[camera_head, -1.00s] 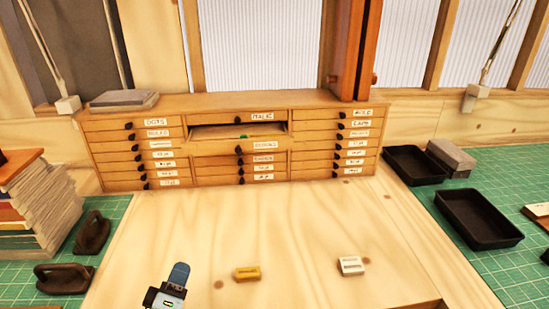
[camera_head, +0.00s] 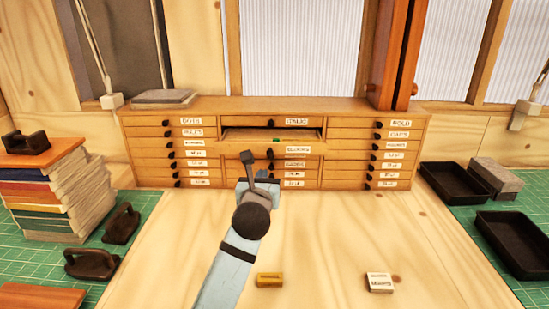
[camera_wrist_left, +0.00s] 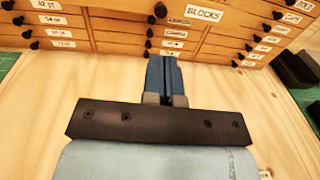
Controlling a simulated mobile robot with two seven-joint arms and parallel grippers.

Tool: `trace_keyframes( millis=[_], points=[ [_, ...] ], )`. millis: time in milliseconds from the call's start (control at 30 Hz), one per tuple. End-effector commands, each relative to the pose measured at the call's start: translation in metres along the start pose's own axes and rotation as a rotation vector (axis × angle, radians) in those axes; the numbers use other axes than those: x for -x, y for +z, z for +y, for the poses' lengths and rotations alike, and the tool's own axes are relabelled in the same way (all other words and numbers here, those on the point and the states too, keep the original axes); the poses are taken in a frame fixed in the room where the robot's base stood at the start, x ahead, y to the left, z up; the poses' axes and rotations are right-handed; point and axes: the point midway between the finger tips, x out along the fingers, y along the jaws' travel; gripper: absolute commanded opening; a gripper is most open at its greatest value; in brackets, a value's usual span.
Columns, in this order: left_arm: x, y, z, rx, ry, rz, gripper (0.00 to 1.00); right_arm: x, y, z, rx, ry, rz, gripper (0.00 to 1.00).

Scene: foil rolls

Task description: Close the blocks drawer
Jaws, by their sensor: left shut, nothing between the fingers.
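The blocks drawer (camera_head: 313,149) is in the middle column of the wooden cabinet and stands pulled out. My left gripper (camera_head: 260,180) is in front of the cabinet, below the drawer front. In the left wrist view its blue fingers (camera_wrist_left: 163,75) are together and empty, pointing at the drawers. My arm hides part of the lower middle drawers. My right gripper is not in view.
The cabinet's (camera_head: 160,112) other drawers look shut. A yellow block (camera_head: 270,280) and a white block (camera_head: 379,282) lie on the wooden board. Books (camera_head: 50,190) and dark handled tools (camera_head: 92,264) are left; black trays (camera_head: 455,183) are right. The board between is mostly clear.

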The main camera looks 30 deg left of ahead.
Motion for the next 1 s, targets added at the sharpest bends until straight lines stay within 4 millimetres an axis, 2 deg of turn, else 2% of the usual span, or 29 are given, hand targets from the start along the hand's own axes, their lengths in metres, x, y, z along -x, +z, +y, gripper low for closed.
trace_keyframes(
  millis=[300,500,700,1000],
  points=[
    [-0.069,0.003,0.001,-0.002,0.002,0.000,0.00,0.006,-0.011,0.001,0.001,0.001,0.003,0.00],
    [-0.102,0.002,0.001,-0.003,0.002,-0.001,0.00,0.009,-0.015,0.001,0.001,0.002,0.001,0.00],
    [-0.118,0.001,0.001,-0.003,0.002,-0.001,0.00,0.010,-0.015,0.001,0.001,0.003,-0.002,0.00],
    [-0.120,0.001,0.001,-0.003,0.001,-0.002,0.00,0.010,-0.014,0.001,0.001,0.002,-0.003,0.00]
  ],
)
